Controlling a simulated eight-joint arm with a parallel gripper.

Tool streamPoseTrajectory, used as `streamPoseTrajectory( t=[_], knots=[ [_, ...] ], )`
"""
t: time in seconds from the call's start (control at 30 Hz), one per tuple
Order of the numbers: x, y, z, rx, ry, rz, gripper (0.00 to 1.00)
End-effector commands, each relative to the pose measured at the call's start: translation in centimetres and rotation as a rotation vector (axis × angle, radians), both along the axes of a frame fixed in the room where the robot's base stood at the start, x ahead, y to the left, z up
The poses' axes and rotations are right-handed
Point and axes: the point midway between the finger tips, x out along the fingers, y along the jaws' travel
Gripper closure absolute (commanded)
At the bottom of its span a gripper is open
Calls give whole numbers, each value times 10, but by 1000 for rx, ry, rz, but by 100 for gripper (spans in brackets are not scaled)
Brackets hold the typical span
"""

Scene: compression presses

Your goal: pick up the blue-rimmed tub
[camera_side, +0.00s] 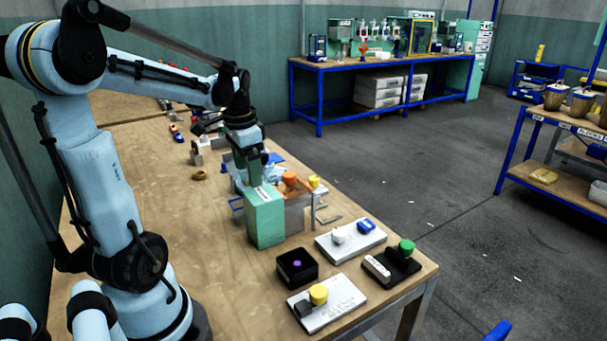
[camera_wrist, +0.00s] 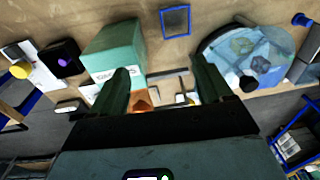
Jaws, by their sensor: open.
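The blue-rimmed tub (camera_wrist: 175,21) shows at the top of the wrist view as a small rectangle with a blue rim and a dark grey inside. It lies on the bench, between a green box and a round bluish device. In the side view the tub (camera_side: 236,204) is partly hidden behind the green box. My gripper (camera_wrist: 163,88) is open, with its two dark green fingers apart and no tub between them. The tub is beyond the fingertips in the wrist view. In the side view my gripper (camera_side: 250,178) is above the bench, close to the green box.
The green box (camera_side: 265,217) stands close to my gripper and the tub. The round bluish device (camera_wrist: 245,52) is right of the tub in the wrist view. A black box with a purple button (camera_side: 297,267) and several button plates fill the near bench end. Bare wood (camera_side: 180,240) lies left.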

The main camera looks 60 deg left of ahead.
Motion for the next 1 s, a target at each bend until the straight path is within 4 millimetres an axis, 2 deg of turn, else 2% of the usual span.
streamPoseTrajectory(
  t=[0.03, 0.1, 0.23, 0.37, 0.7, 1.0],
  knots=[
    [-7, 14, -2, -16, 21, 8, 21],
    [-14, 26, -4, -34, 44, 5, 21],
    [-22, 38, -7, -57, 66, 1, 21],
    [-23, 40, -15, -63, 72, -2, 21],
    [-22, 39, -63, -61, 70, -2, 21],
    [-22, 39, -80, -61, 70, -2, 21]
  ],
)
